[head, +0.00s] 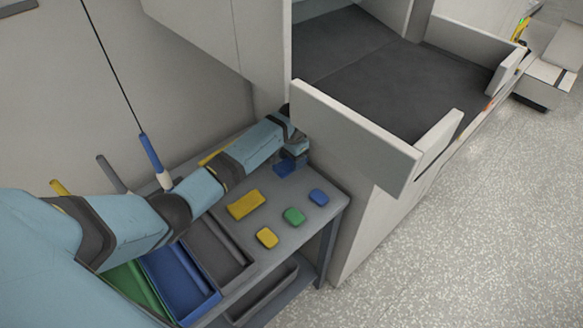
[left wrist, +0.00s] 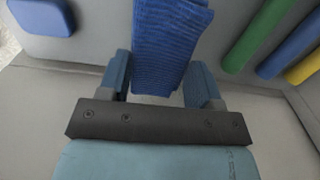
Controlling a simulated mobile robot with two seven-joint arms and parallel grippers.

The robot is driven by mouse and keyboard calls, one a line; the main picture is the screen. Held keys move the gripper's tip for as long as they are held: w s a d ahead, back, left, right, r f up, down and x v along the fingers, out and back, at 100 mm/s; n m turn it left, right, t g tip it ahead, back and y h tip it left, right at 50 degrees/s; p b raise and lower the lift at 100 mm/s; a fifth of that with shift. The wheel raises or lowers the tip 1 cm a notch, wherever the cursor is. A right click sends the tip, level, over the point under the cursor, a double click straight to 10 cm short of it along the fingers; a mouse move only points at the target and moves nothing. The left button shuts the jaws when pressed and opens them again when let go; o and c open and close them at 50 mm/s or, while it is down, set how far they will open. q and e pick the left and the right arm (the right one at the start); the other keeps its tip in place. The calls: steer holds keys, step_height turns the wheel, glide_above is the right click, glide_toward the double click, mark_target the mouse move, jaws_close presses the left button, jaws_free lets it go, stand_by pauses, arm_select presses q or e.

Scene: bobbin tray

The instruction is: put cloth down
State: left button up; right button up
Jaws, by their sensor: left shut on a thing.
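My left gripper (head: 294,158) reaches across the table to its far right corner, beside the white cabinet. It is shut on a blue cloth (head: 284,169), low at the table top. In the left wrist view the ribbed blue cloth (left wrist: 171,45) sits between the two fingers of the gripper (left wrist: 160,80) and extends away from them. Whether the cloth touches the table is hard to tell. A folded yellow cloth-like piece (head: 245,204) lies flat on the table, nearer than the gripper. My right gripper is not in view.
A blue block (head: 318,197), a green block (head: 293,216) and a yellow block (head: 267,237) lie near the table's right edge. Blue (head: 185,288) and grey (head: 220,255) trays stand at the near side.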

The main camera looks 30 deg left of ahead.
mark_target(291, 168)
arm_select(q)
step_height(291, 168, down, 4)
steer(key=shift+f+p, duration=0.15)
steer(key=shift+p, duration=0.35)
steer(key=o, duration=0.8)
steer(key=shift+c, duration=0.2)
steer(key=shift+o, duration=0.3)
steer(key=shift+f+b, duration=0.3)
steer(key=shift+b, duration=0.25)
steer(key=shift+r+b, duration=0.1)
steer(key=shift+b, duration=0.2)
step_height(291, 168, up, 14)
steer(key=shift+s+d+f, duration=0.1)
steer(key=shift+s, duration=0.05)
